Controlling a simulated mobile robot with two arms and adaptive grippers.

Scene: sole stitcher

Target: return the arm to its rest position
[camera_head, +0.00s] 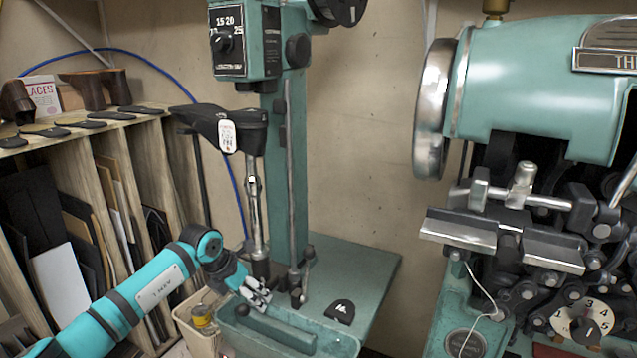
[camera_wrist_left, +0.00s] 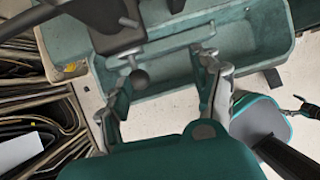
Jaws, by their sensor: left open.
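My left arm comes in from the lower left of the head view. Its gripper (camera_head: 257,293) is over the left part of the teal trough (camera_head: 335,345) at the foot of the tall green machine (camera_head: 287,160).
A wooden rack (camera_head: 100,155) with upright sheets stands at the left. A pale bin (camera_head: 188,318) with a yellow can (camera_head: 202,317) is beside the gripper. A large green stitcher (camera_head: 530,95) fills the right.

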